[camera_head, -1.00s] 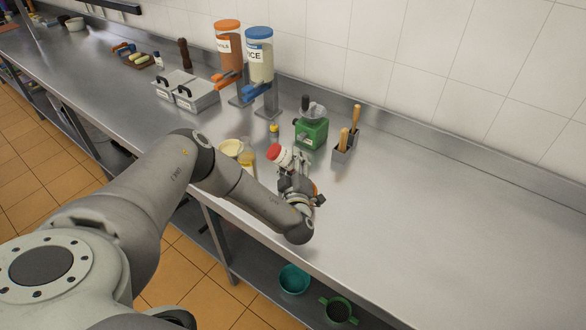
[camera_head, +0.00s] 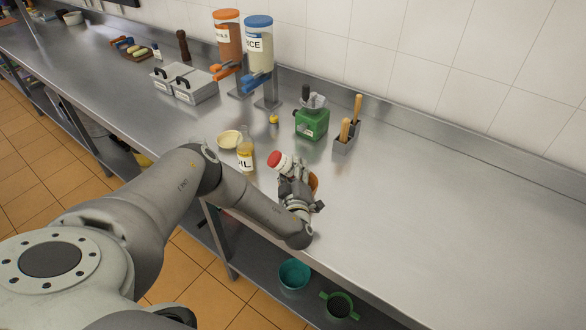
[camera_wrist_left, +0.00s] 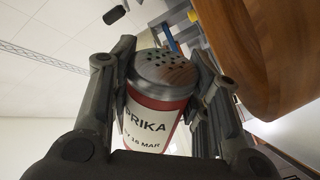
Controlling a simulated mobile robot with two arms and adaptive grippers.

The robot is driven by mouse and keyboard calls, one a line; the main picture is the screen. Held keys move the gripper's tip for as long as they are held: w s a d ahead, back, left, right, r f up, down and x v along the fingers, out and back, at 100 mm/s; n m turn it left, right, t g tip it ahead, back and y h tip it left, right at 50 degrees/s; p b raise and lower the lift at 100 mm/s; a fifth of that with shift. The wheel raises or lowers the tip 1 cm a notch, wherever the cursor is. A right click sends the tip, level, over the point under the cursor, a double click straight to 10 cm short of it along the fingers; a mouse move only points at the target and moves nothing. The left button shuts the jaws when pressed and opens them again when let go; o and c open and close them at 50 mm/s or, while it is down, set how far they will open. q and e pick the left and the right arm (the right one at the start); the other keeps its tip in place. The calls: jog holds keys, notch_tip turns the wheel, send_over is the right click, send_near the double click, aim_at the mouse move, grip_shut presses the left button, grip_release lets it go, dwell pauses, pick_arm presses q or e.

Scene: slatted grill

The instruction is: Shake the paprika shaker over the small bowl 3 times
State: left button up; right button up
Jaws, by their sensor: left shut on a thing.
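The paprika shaker (camera_head: 283,164) has a white label, red bands and a grey perforated lid. My left gripper (camera_head: 292,178) is shut around its body and holds it tilted above the counter. In the head view its red end points up and left, and its lid end is hidden by the gripper. In the left wrist view the shaker (camera_wrist_left: 158,105) sits between the fingers with its holed lid visible. A brown wooden small bowl (camera_head: 314,182) stands just beyond the gripper, mostly hidden. In the wrist view the bowl (camera_wrist_left: 255,50) is large and close to the lid. Its contents are hidden.
An oil bottle (camera_head: 246,158) and a pale bowl (camera_head: 229,140) stand left of the gripper. A green machine (camera_head: 311,124) and a utensil holder (camera_head: 344,146) stand behind. The counter (camera_head: 450,220) is clear to the right.

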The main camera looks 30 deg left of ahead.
pick_arm(q)
notch_tip(320, 180, up, 3)
jog(key=p, duration=0.3)
jog(key=shift+w+f, duration=0.1)
jog(key=shift+f, duration=0.05)
jog(key=shift+r, duration=2.15)
notch_tip(320, 180, down, 6)
jog(key=b, duration=0.3)
jog(key=shift+f, duration=0.6)
jog(key=shift+r, duration=0.25)
